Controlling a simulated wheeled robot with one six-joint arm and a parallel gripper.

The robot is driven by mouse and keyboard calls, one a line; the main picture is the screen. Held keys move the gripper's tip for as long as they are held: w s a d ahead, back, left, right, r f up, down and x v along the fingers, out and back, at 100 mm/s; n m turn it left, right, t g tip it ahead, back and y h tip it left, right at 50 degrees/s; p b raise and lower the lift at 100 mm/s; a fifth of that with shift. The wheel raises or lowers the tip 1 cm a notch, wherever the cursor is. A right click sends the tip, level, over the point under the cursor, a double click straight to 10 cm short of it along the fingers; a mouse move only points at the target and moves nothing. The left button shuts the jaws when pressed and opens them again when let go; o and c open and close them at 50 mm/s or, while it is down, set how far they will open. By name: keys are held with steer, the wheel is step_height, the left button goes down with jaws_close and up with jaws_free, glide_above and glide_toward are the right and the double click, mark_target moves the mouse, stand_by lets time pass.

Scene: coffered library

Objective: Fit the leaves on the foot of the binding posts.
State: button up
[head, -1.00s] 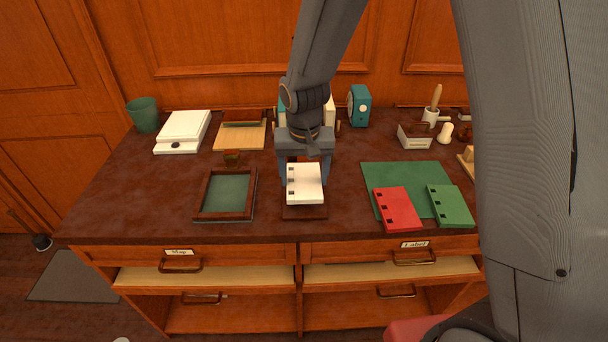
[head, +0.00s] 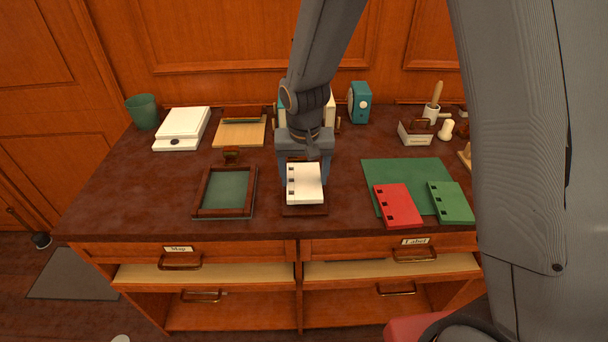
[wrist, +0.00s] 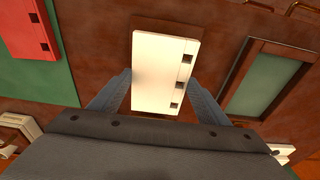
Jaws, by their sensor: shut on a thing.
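A white leaf (head: 304,184) with several square holes along its left edge is held between the fingers of my gripper (head: 304,175). In the wrist view the leaf (wrist: 160,75) lies between both fingers (wrist: 160,92), its holes along the right edge. The leaf is above a dark brown foot (head: 304,211), whose front edge shows below it. The binding posts are hidden, and I cannot tell whether the leaf touches them. A red leaf (head: 397,206) and a green leaf (head: 450,203), both with square holes, lie at the right.
A green mat (head: 405,170) lies partly under the red and green leaves. A brown frame with a green panel (head: 229,190) lies left of the foot. A white scale-like box (head: 183,127), a teal device (head: 359,103) and a small holder (head: 415,133) stand farther back.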

steer(key=shift+f+b, duration=0.5)
steer(key=shift+f, duration=0.6)
stand_by(0.3)
steer(key=o, duration=1.2)
steer(key=shift+r+p, duration=2.45)
steer(key=shift+r, duration=0.6)
